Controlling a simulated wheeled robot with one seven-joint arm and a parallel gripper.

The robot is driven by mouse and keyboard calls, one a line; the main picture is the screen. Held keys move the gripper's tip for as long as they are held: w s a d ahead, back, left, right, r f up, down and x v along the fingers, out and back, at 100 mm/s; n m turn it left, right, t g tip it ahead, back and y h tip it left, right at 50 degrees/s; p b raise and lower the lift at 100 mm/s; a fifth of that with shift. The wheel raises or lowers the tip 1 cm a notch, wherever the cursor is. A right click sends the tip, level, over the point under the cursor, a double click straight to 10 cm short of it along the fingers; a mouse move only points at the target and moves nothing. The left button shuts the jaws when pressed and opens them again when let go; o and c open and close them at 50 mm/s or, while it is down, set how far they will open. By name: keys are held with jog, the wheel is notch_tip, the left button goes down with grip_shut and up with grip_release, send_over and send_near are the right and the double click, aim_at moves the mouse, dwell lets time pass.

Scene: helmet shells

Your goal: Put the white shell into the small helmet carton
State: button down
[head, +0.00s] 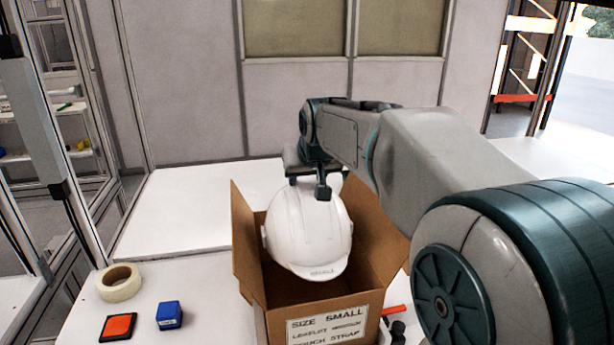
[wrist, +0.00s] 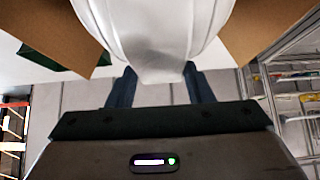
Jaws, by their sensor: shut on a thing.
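The white shell (head: 303,230), a hard-hat shape with "SMALL" marked near its brim, hangs tilted in the mouth of the open brown carton (head: 250,262). The carton's front label reads "SIZE SMALL". My gripper (head: 322,188) is at the upper back of the shell, shut on its edge. In the wrist view the shell (wrist: 160,35) sits between my two dark fingers (wrist: 160,88), with carton flaps on both sides. The lower part of the shell is inside the carton opening; whether it touches the carton floor I cannot tell.
On the white table left of the carton are a tape roll (head: 120,282), an orange-topped pad (head: 118,326) and a blue block (head: 169,315). A red-handled tool (head: 396,310) and dark small items lie right of the carton. The table (head: 180,205) behind left is clear.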

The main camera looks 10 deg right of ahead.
aim_at(318, 232)
notch_tip(318, 232, down, 19)
jog(key=b, duration=1.5)
jog(key=shift+b, duration=0.3)
dwell(2.5)
jog(key=c, duration=0.6)
grip_release()
jog(key=p+v, duration=0.2)
jog(key=v, duration=1.1)
jog(key=shift+s+r, duration=0.25)
jog(key=shift+r, duration=0.1)
